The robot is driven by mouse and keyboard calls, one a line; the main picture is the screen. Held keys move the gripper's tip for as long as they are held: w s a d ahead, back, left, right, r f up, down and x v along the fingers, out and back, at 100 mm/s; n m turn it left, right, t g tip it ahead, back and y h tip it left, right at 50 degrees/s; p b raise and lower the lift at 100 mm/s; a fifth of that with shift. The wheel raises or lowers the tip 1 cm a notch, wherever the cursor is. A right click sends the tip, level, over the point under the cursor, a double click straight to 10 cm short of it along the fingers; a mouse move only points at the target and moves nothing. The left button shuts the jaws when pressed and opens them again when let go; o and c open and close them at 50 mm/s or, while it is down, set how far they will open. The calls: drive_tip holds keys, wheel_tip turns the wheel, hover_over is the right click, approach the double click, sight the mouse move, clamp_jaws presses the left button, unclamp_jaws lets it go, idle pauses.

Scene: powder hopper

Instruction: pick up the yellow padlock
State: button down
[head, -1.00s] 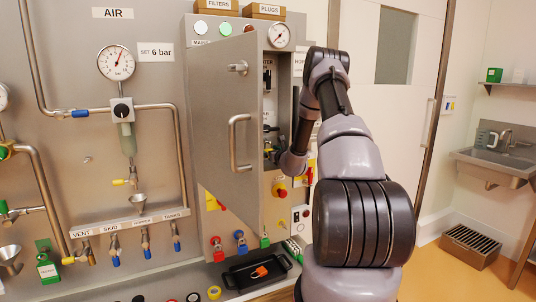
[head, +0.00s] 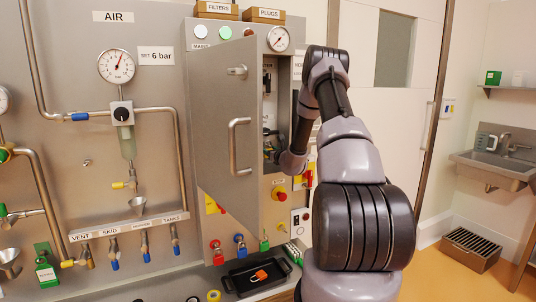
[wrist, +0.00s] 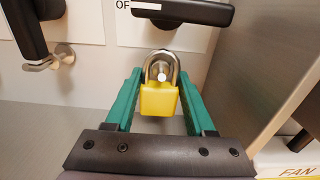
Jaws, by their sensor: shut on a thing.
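The yellow padlock (wrist: 158,100) is upright in the wrist view, its yellow body between the two green fingers of my gripper (wrist: 159,85). My gripper is shut on it. Its silver shackle (wrist: 161,60) loops up around a small round metal peg end (wrist: 162,73); I cannot tell whether the shackle bears on the peg. In the head view my gripper reaches into the open cabinet, and the padlock is not clearly visible there.
The open cabinet door (head: 222,130) stands left of my arm. Black handles (wrist: 185,11) are above the padlock, and a metal wall (wrist: 262,70) is close on the right. A black tray (head: 236,287) below holds an orange padlock (head: 260,275).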

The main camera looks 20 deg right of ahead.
drive_tip(key=s+r, duration=0.1)
drive_tip(key=s, duration=1.7)
drive_tip(key=shift+d, duration=0.3)
drive_tip(key=shift+r, duration=0.1)
drive_tip(key=s, duration=0.7)
drive_tip(key=shift+s+d, duration=0.15)
drive_tip(key=shift+s, duration=0.1)
idle(0.5)
